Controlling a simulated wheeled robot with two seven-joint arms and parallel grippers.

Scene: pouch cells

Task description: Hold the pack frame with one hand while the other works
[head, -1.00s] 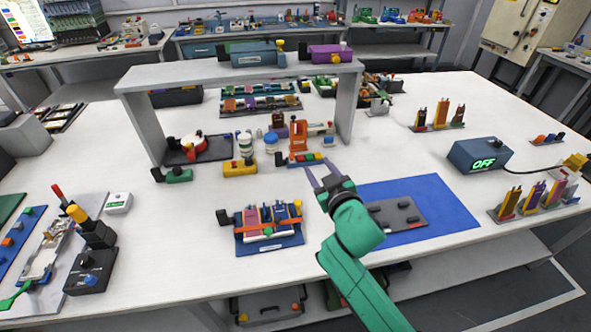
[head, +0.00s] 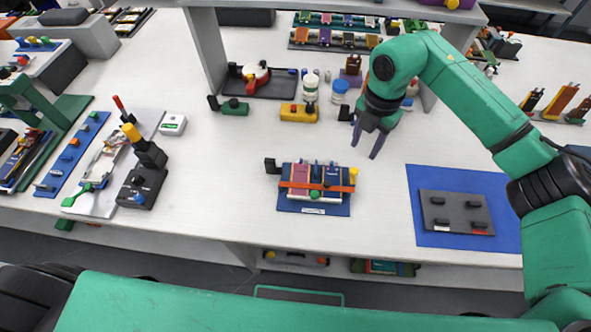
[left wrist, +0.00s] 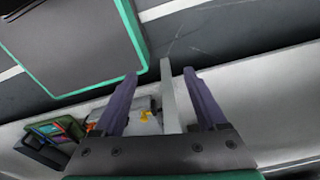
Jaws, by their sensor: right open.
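The pack frame seems to be the blue tray (head: 312,209) at the middle front of the white table. It holds flat cells with an orange bar across them and a green knob at the front. My right gripper (head: 366,146) is open and empty, pointing down, above and to the right of the frame and apart from it. My left gripper (left wrist: 160,80) shows in the left wrist view, with its fingers apart and nothing held. It is low, over the floor and lower shelf, away from the frame. It does not show in the head view.
A blue mat (head: 428,181) with a dark plate (head: 457,212) lies right of the frame. A grey gantry (head: 206,55) stands behind. A black box with a lever (head: 141,188) and white plate (head: 98,203) are left. Table between is clear.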

